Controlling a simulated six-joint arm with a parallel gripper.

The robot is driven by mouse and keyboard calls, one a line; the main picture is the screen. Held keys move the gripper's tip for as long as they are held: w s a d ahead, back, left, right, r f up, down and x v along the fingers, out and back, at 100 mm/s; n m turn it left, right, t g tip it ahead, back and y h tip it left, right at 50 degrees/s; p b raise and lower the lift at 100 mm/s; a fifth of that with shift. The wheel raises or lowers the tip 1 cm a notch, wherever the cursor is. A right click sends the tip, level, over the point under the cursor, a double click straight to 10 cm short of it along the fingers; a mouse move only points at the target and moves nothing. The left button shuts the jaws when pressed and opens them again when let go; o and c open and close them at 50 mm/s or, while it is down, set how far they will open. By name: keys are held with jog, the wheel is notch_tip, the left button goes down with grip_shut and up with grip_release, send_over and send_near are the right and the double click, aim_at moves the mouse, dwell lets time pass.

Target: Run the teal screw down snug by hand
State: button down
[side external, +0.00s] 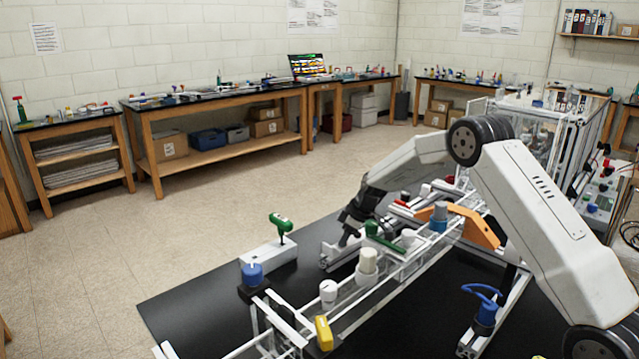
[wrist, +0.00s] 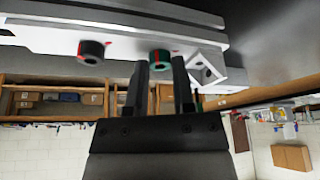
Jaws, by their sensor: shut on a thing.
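In the wrist view the teal screw (wrist: 160,58) has a round head with a socket and a red mark, and sits at the face of a pale extrusion bar (wrist: 110,30). My gripper (wrist: 160,66) has one dark finger on each side of this head and is shut on it. How far the screw is in cannot be told. A black screw (wrist: 91,50) with a red mark sits to its left on the same bar.
A pale corner bracket (wrist: 207,70) is close to the right finger. In the side view a green-handled driver (side external: 281,225) stands in a white block (side external: 268,256) to the left. White cylinders (side external: 367,262), a blue-capped part (side external: 252,275) and an orange bracket (side external: 475,226) are nearby.

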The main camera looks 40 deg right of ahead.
jog(key=shift+a+m+t+h, duration=0.1)
jog(key=shift+m+t+h, duration=0.4)
jog(key=shift+m, duration=1.5)
jog(key=shift+m+h, duration=0.3)
jog(key=shift+h, duration=0.1)
jog(key=shift+c, duration=2.2)
grip_release()
jog(key=shift+g, duration=0.3)
jog(key=shift+s+n+y, duration=0.1)
jog(key=shift+n+y, duration=0.2)
jog(key=shift+n, duration=0.2)
